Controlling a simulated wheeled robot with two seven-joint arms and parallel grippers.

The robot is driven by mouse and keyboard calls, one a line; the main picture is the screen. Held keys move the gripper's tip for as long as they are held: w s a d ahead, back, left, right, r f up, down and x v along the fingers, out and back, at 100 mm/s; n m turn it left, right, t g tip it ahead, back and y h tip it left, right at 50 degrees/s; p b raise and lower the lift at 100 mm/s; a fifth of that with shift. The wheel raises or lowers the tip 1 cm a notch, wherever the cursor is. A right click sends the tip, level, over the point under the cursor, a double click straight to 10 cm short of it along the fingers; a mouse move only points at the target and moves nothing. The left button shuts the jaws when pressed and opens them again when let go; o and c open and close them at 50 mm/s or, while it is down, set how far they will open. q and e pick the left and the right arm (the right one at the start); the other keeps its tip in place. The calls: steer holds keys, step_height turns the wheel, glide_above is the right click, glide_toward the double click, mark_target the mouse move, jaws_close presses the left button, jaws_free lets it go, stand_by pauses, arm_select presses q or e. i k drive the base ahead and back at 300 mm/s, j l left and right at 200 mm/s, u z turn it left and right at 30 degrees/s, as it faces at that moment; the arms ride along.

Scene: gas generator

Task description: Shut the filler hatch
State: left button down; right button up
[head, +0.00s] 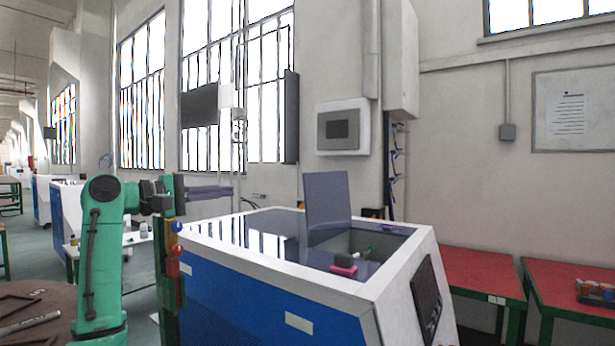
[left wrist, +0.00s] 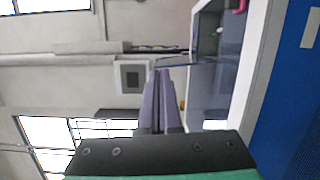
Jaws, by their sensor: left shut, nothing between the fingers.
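The filler hatch (head: 328,198) is a blue-grey panel standing upright, open, on top of the white and blue generator (head: 262,282). Beside it is the open filler recess (head: 362,243). My left gripper (head: 232,191) is shut and empty, with its purple fingers level and pointing right. It is left of the hatch and apart from it, near the far left corner of the generator top. The fingers also show in the left wrist view (left wrist: 160,72), pointing up the picture, with the generator on the right. My right gripper is in neither view.
A pink and black item (head: 344,266) lies at the recess's front edge, with small green and purple items nearby. Red tables (head: 482,272) stand at the right. A grey wall box (head: 342,128) hangs behind. The glossy left part of the generator top is clear.

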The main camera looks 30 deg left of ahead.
mark_target(327, 195)
steer(key=i+j, duration=0.15)
steer(key=i, duration=0.25)
steer(key=i+j, duration=0.15)
steer(key=i, duration=0.2)
steer(key=i+j, duration=0.15)
steer(key=i, duration=0.25)
